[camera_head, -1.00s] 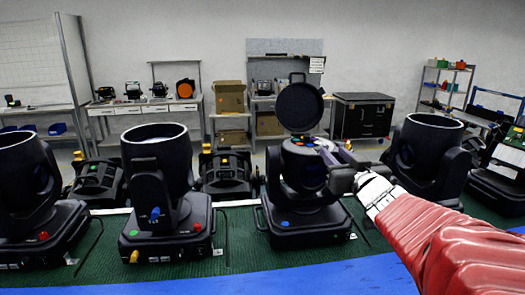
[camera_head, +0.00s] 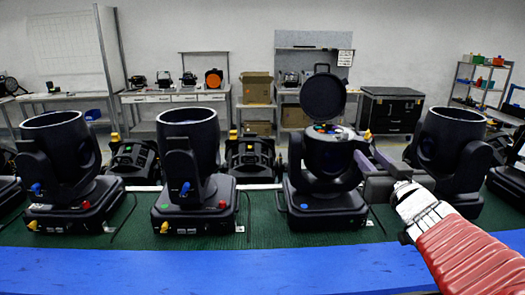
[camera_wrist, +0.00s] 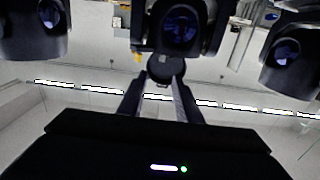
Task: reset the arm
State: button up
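My gripper (camera_head: 366,157) is at the end of my red-sleeved arm, at the right of the head view. Its dark fingers reach left, just beside the par can with the raised round lid (camera_head: 323,97). In the wrist view my gripper (camera_wrist: 160,76) has its two fingers spread apart. A dark round disc (camera_wrist: 166,68), seemingly that lid, shows between the tips and looks to be beyond them. I see nothing clamped between the fingers. Whether a finger touches the can's body (camera_head: 325,182) cannot be told.
Open black par cans stand to the left (camera_head: 188,150) and right (camera_head: 447,150) on a green surface (camera_head: 265,222) with a blue front edge (camera_head: 220,265). More fixtures (camera_head: 250,160) stand behind. A black case (camera_head: 391,110) and workbenches are at the back.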

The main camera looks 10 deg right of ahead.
jog(key=s+d+f+m+g+h, duration=0.2)
jog(key=s+d+f+g+h, duration=0.2)
jog(key=d+f, duration=0.3)
jog(key=s+a+f+g, duration=0.2)
jog(key=s+f+g, duration=0.3)
jog(key=f, duration=0.1)
jog(key=s+a+f+n+g+y, duration=0.1)
jog(key=s+a+f+y, duration=0.1)
jog(key=a, duration=0.6)
jog(key=s+a+f+n+g+y, duration=0.1)
jog(key=s+a+f+y, duration=0.1)
jog(key=s+a, duration=0.3)
jog(key=s+a+f+n+g+y, duration=0.1)
jog(key=s+a, duration=0.3)
jog(key=a, duration=0.9)
jog(key=shift+f+n+y, duration=0.4)
jog(key=shift+f+y, duration=0.25)
jog(key=shift+y, duration=0.25)
jog(key=shift+o, duration=0.4)
